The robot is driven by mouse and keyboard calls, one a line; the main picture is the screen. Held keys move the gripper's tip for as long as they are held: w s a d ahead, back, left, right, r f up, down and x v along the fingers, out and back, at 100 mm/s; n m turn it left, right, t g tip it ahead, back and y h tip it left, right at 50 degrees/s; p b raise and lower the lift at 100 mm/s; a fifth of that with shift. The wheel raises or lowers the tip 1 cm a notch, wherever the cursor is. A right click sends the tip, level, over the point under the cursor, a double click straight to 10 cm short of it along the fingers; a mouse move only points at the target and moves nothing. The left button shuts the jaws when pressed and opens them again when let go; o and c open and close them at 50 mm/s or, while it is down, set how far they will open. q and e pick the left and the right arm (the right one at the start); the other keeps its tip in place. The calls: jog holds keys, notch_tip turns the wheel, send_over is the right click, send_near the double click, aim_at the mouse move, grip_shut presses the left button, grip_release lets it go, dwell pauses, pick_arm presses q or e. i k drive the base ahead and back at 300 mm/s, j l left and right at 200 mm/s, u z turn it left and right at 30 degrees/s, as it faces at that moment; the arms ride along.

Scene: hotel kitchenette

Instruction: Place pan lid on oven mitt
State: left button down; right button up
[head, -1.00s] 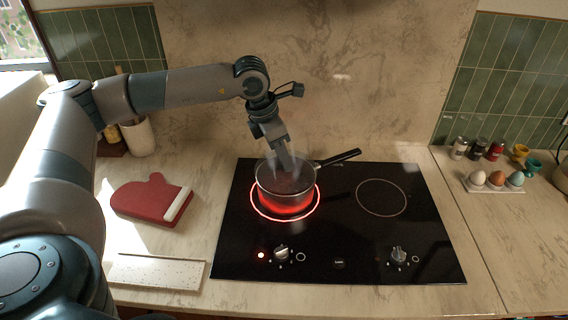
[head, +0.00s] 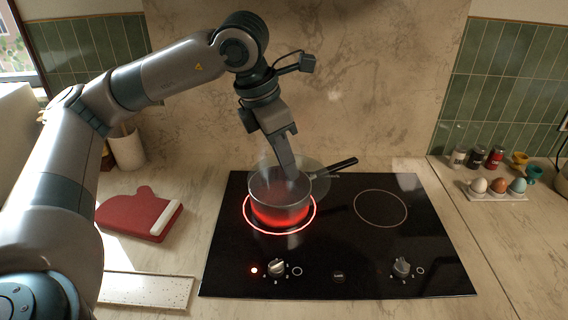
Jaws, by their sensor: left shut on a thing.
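The pan lid (head: 312,171), a see-through glass disc, shows at the back of the saucepan (head: 281,211). My left gripper (head: 288,172) points down and is shut on the lid, with its fingertips above the pan. The lid looks lifted off the rim and tilted; its exact height is hard to tell. The red oven mitt (head: 138,215) with a white cuff lies flat on the counter, left of the cooktop, with nothing on it. My right gripper is not in view.
The pan stands on a glowing red burner of the black cooktop (head: 352,247), its black handle pointing back right. A speckled board (head: 146,290) lies in front of the mitt. A white crock (head: 127,150) stands behind it. An egg tray (head: 497,195) and jars are far right.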

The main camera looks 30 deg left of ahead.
aim_at(137, 208)
jog(key=k+j, duration=0.1)
jog(key=j, duration=0.25)
jog(key=k+j, duration=0.15)
jog(key=j, duration=0.2)
jog(key=k+j, duration=0.1)
jog(key=j, duration=0.25)
jog(key=k+j, duration=0.1)
jog(key=j, duration=0.25)
jog(key=k+j, duration=0.1)
jog(key=j, duration=0.3)
